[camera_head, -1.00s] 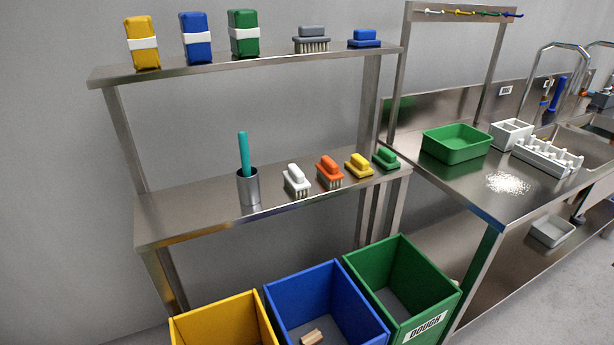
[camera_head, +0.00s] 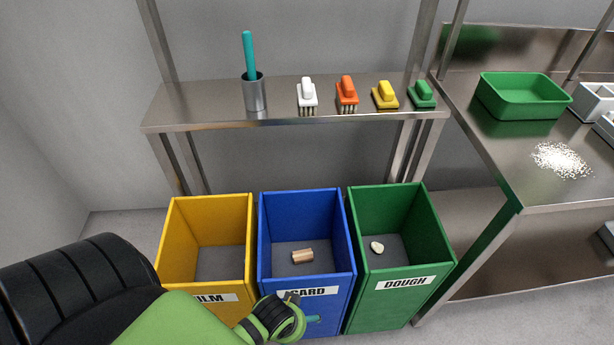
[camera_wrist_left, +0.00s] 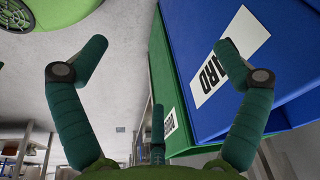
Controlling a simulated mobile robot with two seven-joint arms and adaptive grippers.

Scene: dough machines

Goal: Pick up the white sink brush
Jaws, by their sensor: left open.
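The white sink brush (camera_head: 307,94) stands on the steel shelf (camera_head: 208,103), bristles down, between the metal cup and the orange brush. My left gripper (camera_head: 303,310) is in front of the blue bin, well below the shelf and the brush. In the left wrist view the left gripper (camera_wrist_left: 160,62) has its fingers spread wide with nothing between them, and the blue bin's front is close by its right finger. The white brush is not in the left wrist view. My right gripper is in neither current view.
A metal cup (camera_head: 255,92) with a teal handle stands left of the brush. Orange (camera_head: 347,94), yellow (camera_head: 385,96) and green (camera_head: 422,95) brushes stand to its right. Yellow (camera_head: 172,235), blue (camera_head: 265,235) and green (camera_head: 420,225) bins stand below. A steel table (camera_head: 500,150) is at right.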

